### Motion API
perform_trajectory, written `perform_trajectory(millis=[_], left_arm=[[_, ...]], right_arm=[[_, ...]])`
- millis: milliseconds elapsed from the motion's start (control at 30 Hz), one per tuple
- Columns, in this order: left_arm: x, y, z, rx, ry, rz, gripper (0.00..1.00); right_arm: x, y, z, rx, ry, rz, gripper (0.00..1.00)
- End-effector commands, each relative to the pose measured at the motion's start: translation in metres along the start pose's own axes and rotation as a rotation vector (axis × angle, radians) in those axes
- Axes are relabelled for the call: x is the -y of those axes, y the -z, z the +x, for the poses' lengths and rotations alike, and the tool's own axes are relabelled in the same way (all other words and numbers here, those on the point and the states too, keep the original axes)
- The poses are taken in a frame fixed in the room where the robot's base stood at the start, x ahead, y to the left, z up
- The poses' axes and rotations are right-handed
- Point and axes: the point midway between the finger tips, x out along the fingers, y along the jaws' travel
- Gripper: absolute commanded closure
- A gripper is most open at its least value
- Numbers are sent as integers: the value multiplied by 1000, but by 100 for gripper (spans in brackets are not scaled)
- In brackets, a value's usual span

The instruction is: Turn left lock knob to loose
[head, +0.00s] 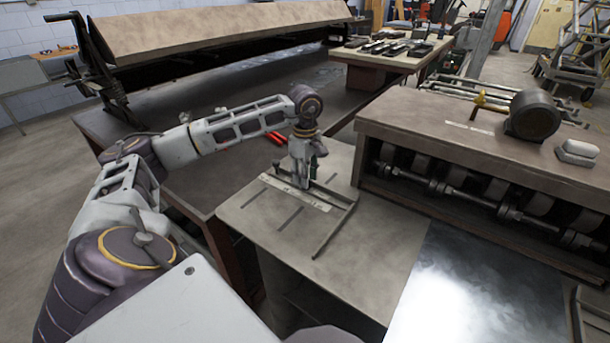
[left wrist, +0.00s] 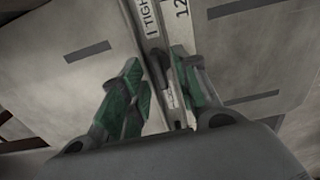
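In the left wrist view a small dark lock knob (left wrist: 156,70) stands at the pale ruled rail (left wrist: 153,26), which carries partly visible lettering and the number 12. My left gripper (left wrist: 159,60) has its two green-padded fingers apart, one on each side of the knob. I see a gap at the left finger; contact at the right finger cannot be told. In the head view my left gripper (head: 303,178) points down over the rail (head: 296,193) on the grey side table (head: 375,235). The knob is hidden there behind the gripper. My right gripper is out of view.
A long dark bar (head: 335,229) lies across the side table. The roller machine (head: 475,140) stands close on the right, with a motor (head: 533,115) on top. A shiny metal sheet (head: 480,295) lies in front. Red-handled tools (head: 275,137) lie behind my left arm.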

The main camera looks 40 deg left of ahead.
Motion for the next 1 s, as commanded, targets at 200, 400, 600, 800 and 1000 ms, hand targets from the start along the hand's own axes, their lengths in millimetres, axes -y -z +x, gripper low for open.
perform_trajectory(millis=[200, 400, 600, 800, 1000], left_arm=[[0, 0, -1, 0, 1, 1, 69], [0, -1, -11, 1, -1, 1, 69], [-1, -1, -33, 2, -2, 1, 69], [-1, 0, -61, 1, -2, 1, 69], [-1, -1, -87, 2, -2, 2, 69]], right_arm=[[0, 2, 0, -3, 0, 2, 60], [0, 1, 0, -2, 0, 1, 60], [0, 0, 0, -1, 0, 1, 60], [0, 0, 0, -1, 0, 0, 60], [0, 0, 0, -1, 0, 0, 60]])
